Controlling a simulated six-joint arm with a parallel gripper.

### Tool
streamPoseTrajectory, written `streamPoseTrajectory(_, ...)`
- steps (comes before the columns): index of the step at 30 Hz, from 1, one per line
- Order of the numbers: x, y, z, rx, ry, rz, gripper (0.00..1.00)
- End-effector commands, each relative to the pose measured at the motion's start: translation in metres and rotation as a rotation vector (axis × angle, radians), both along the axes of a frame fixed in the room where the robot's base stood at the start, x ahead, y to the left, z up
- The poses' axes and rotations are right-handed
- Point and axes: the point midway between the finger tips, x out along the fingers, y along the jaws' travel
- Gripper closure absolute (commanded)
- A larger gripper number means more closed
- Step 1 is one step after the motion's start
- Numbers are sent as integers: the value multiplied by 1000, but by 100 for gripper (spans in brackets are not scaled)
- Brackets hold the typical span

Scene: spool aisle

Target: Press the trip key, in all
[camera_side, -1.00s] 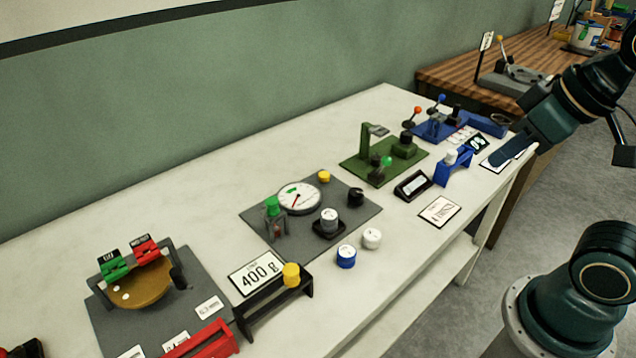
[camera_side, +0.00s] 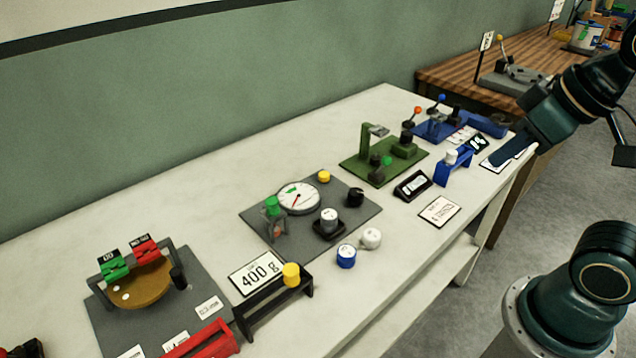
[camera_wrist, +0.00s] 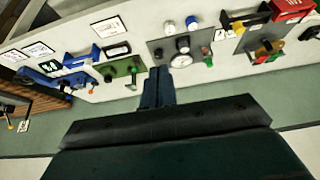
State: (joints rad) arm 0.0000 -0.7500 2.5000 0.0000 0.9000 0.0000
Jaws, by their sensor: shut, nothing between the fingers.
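No part is clearly labelled as a trip key, and I cannot tell which part it is. A green board (camera_side: 350,168) carries a tall green post, a green knob (camera_side: 387,160) and black knobs; it also shows in the wrist view (camera_wrist: 122,70). A small framed display (camera_side: 411,184) stands in front of it, and a printed card (camera_side: 440,211) lies nearby; its text is too small to read surely. My gripper (camera_side: 492,161) is at the table's right end, apart from the green board. In the wrist view its fingers (camera_wrist: 159,72) are shut together and empty.
A grey board with a dial (camera_side: 298,197) and several knobs lies left of the green board. Loose blue (camera_side: 346,256) and white (camera_side: 371,238) cylinders stand in front. A blue lever unit (camera_side: 433,130) and blue stand (camera_side: 455,166) are near my gripper.

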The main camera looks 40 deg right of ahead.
Motion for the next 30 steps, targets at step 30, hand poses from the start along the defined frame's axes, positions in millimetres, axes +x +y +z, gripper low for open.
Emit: streamPoseTrajectory(30,17,0,4,12,-9,-20,100)
